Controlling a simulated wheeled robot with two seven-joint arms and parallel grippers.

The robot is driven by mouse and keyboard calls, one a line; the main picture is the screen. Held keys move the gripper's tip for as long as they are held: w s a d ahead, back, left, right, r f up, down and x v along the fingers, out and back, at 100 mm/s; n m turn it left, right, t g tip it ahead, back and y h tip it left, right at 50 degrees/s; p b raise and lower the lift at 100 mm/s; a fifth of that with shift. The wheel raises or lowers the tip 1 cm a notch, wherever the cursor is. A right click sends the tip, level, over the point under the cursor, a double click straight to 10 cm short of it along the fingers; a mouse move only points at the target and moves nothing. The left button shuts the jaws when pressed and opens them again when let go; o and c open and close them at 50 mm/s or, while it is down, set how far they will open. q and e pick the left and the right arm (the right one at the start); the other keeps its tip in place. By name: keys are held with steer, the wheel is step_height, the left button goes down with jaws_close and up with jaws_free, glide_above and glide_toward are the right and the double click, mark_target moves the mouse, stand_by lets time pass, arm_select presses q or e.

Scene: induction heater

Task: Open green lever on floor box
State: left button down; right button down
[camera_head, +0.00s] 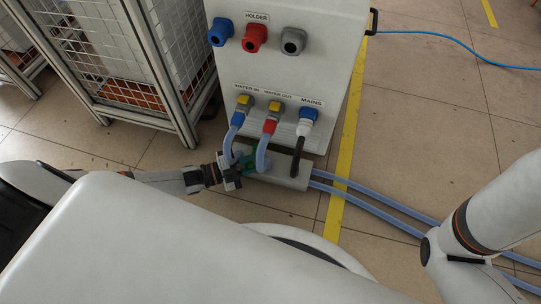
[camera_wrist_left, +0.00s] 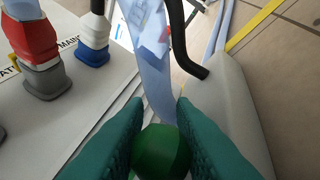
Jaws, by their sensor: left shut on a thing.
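The grey floor box (camera_head: 290,170) sits on the floor in front of the white machine. Its green lever (camera_head: 251,160) shows at the box's left end, partly covered by a hose and my gripper. My left gripper (camera_head: 238,170) is at that end of the box, shut on the green lever. In the left wrist view, the lever's rounded green end (camera_wrist_left: 160,152) sits between my two dark green fingers (camera_wrist_left: 160,125). The grey box body (camera_wrist_left: 228,110) lies to the right of the fingers. My right gripper is out of view; only part of that arm shows at the right.
The white machine (camera_head: 285,75) stands behind the box, with blue-grey hoses (camera_head: 263,152) and a black cable (camera_head: 298,150) hanging from its connectors. Hoses (camera_head: 375,207) run right along the floor. A wire-mesh cage (camera_head: 122,50) stands at left. Open floor lies at right.

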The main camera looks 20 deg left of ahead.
arm_select(q)
steer(key=shift+a+f, duration=0.1)
steer(key=c, duration=1.2)
jaws_free()
steer(key=shift+s, duration=0.1)
steer(key=shift+s+a+p, duration=0.2)
steer(key=shift+a+p, duration=0.1)
steer(key=p+v, duration=0.3)
steer(key=v, duration=0.7)
steer(key=shift+s+a+p, duration=0.15)
steer(key=shift+a+p, duration=0.1)
steer(key=shift+p, duration=0.15)
steer(key=shift+s+a, duration=0.25)
steer(key=shift+a, duration=0.05)
